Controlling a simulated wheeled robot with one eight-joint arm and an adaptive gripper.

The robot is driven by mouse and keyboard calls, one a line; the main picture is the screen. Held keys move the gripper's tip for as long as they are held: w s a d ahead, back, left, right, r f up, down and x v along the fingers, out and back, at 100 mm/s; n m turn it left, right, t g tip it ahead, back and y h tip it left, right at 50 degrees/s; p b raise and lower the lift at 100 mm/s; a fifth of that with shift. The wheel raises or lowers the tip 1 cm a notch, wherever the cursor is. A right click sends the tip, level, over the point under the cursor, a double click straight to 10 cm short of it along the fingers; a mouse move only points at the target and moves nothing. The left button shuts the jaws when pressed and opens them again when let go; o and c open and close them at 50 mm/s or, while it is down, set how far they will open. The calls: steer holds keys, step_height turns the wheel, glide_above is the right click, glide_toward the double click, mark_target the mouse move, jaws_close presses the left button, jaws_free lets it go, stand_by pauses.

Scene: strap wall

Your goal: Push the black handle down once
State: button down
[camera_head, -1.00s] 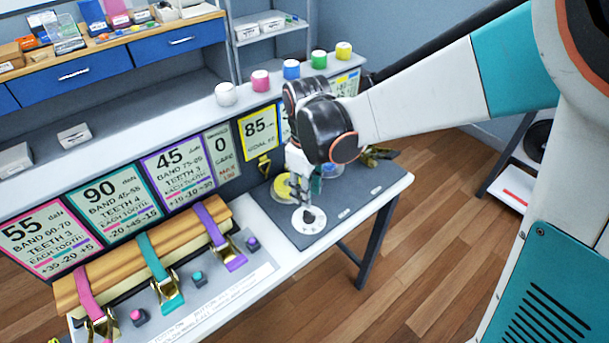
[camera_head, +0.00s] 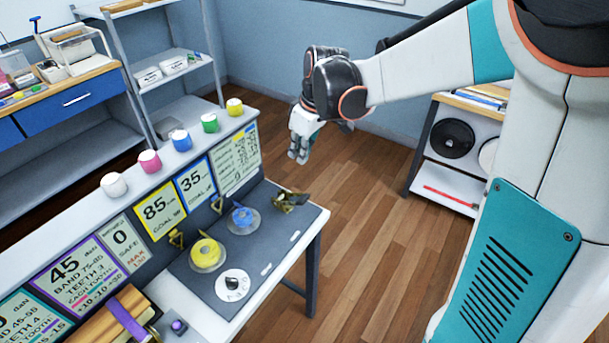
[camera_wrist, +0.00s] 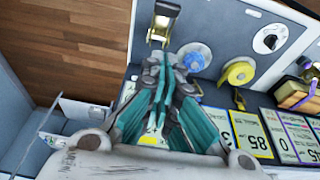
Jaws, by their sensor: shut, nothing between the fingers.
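A brass ratchet buckle (camera_head: 290,201) with a dark part lies at the far right corner of the grey mat. It also shows in the wrist view (camera_wrist: 160,28), just beyond my fingertips, with a black piece at its upper end. A white disc (camera_head: 226,294) with a small black piece on it lies at the mat's near end; it also shows in the wrist view (camera_wrist: 270,39). I cannot tell for certain which black piece is the handle. My gripper (camera_head: 299,157) is shut and empty, apart from both. In the head view it appears beyond the table's right end.
A yellow strap roll (camera_head: 206,252) and a blue one (camera_head: 242,218) lie on the mat. Sign cards and a ledge with several coloured pots (camera_head: 182,140) line the table's back. Open wooden floor (camera_head: 370,210) separates the table from a shelf unit (camera_head: 455,150).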

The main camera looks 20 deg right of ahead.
steer(key=shift+d, duration=0.1)
steer(key=b, duration=0.3)
glide_above(303, 199)
steer(key=w+a, duration=0.2)
steer(key=w, duration=0.2)
step_height(303, 199, down, 10)
steer(key=s+f, duration=0.1)
steer(key=s+d+f+b, duration=0.1)
steer(key=f, duration=0.1)
steer(key=shift+d, duration=0.2)
steer(key=shift+f+b, duration=0.1)
steer(key=shift+b, duration=0.2)
